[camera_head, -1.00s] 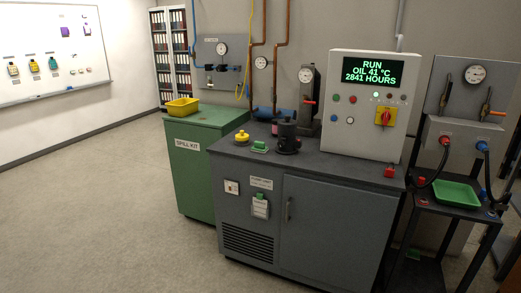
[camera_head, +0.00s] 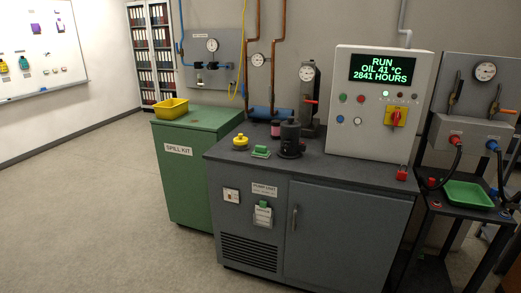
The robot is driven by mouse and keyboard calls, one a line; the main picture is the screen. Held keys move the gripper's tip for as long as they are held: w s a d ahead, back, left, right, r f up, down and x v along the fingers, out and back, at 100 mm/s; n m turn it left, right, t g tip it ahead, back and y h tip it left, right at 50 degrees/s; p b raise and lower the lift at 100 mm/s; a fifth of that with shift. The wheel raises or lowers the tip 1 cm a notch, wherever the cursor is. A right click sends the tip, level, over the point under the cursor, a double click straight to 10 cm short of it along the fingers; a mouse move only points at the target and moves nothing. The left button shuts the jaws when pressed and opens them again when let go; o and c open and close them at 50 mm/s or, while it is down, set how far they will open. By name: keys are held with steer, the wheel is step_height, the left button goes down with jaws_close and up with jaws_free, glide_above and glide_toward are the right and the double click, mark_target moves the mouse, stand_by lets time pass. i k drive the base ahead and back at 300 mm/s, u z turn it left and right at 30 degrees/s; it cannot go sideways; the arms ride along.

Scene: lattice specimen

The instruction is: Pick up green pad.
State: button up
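A small green pad (camera_head: 261,152) lies on the dark top of the grey pump unit cabinet (camera_head: 340,168), near its front left edge. It sits between a yellow knob-like piece (camera_head: 241,141) on its left and a black cylindrical device (camera_head: 291,141) on its right, apart from both. Another green piece shows on a tag hanging on the cabinet front (camera_head: 263,212). My gripper is not in view.
A green spill kit cabinet (camera_head: 178,185) with a yellow tray (camera_head: 171,107) stands left of the pump unit. A control box (camera_head: 385,139) with a lit display stands on the cabinet's right. A green tray (camera_head: 467,195) sits on a dark stand at right. The floor at left is clear.

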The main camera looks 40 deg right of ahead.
mark_target(259, 151)
steer(key=z, duration=0.15)
steer(key=i, duration=1.3)
steer(key=u, duration=0.4)
